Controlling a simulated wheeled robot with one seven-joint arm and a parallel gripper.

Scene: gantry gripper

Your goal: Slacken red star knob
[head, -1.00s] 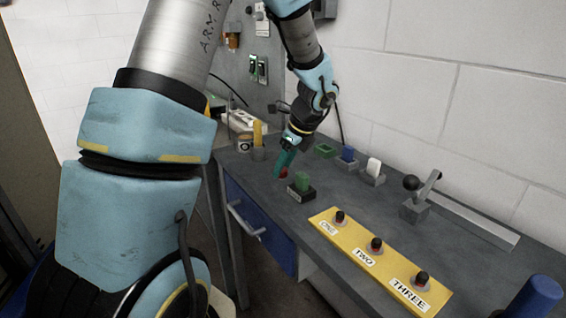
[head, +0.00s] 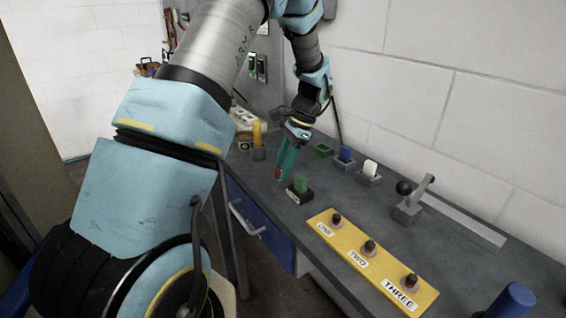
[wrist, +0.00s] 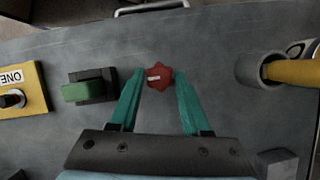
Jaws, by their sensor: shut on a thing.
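The red star knob (wrist: 159,76) stands on the grey bench top, with a pale mark across its face in the wrist view. It also shows as a small red spot in the head view (head: 279,175), partly hidden by a finger. My gripper (wrist: 158,74) is shut on the knob, with one teal fingertip at each side of it. In the head view my gripper (head: 284,172) reaches down to the bench from above, tilted.
A green block on a black base (wrist: 82,91) stands close to the left of my fingers. A yellow cylinder in a grey holder (wrist: 282,70) is on the right. A yellow panel with labelled knobs (head: 370,262) and a lever (head: 412,203) are nearer the camera.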

